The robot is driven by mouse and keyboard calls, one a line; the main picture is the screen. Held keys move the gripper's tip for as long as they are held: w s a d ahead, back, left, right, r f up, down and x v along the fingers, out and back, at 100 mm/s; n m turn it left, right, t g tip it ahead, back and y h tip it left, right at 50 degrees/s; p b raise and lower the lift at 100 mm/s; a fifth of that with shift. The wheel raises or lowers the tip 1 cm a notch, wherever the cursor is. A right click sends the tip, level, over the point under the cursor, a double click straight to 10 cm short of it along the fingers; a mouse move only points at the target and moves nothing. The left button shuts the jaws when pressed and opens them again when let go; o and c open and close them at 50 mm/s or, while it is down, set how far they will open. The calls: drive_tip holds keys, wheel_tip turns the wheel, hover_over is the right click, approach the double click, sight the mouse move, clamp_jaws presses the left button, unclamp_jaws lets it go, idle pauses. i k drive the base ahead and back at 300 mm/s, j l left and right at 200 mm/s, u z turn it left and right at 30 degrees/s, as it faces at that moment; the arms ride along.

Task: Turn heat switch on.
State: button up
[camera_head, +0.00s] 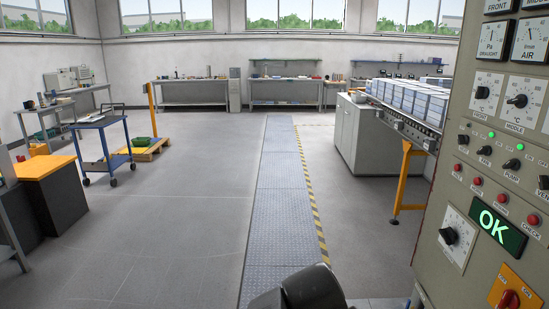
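The control panel (470,215) fills the right side of the view, seen at a slant. It carries a row of small black rotary switches. The leftmost switch (463,139) has a label too small to read, so I cannot tell for sure that it is the heat switch; no lit green lamp shows above it. The fan switch (485,151) and the pump switch (512,164) have lit green lamps above them. The vent switch (544,182) is cut by the right edge. A dark rounded part of my arm shows at the bottom centre, apart from the panel. My gripper's fingers are not visible.
The panel also has temperature dials (517,101), red buttons (478,181), a green OK display (498,226) and an orange main switch (511,297). A conveyor with pale boxes (405,98) stands behind it. A blue cart (100,150) stands left. The central floor is clear.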

sight(462, 140)
drive_tip(key=z, duration=1.75)
